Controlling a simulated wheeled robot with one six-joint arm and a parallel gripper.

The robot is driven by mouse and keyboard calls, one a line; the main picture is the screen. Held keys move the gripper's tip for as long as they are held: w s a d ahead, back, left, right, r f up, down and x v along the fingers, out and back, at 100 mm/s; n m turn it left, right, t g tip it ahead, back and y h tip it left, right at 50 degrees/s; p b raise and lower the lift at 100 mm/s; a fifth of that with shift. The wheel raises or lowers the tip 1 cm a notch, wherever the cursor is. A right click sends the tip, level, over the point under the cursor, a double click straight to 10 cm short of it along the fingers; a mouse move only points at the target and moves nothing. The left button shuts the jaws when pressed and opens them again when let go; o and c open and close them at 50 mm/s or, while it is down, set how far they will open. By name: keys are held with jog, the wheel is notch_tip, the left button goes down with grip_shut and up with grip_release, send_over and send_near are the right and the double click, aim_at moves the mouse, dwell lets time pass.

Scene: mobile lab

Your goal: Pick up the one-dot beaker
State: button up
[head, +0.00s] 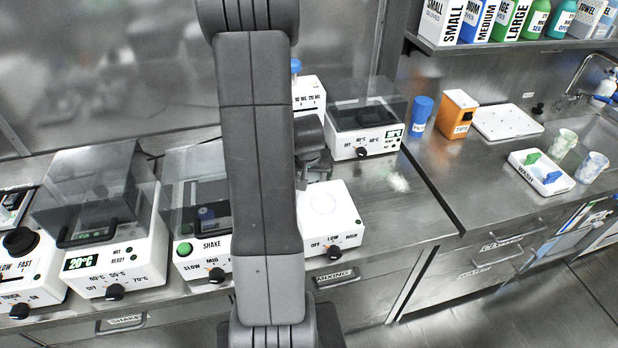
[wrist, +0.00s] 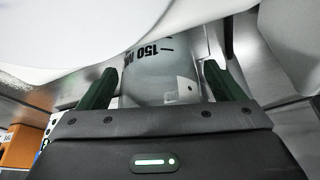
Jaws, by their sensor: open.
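A clear beaker (wrist: 150,85) with a "150 ML" mark shows in the wrist view, between the two green fingers of my gripper (wrist: 160,70). A pale patch with a small dark mark is on its side; I cannot tell for certain that it is one dot. The fingers stand apart on either side of the beaker, and I cannot see them pressing on it. In the head view my gripper (head: 318,168) is partly behind my arm, above the white stirrer, and that beaker is hidden there.
A white stirrer (head: 333,215) stands below my gripper. A lidded heater (head: 365,125) is behind it.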

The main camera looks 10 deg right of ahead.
jog(key=c, duration=1.1)
jog(key=shift+c, duration=0.2)
jog(key=shift+r, duration=0.1)
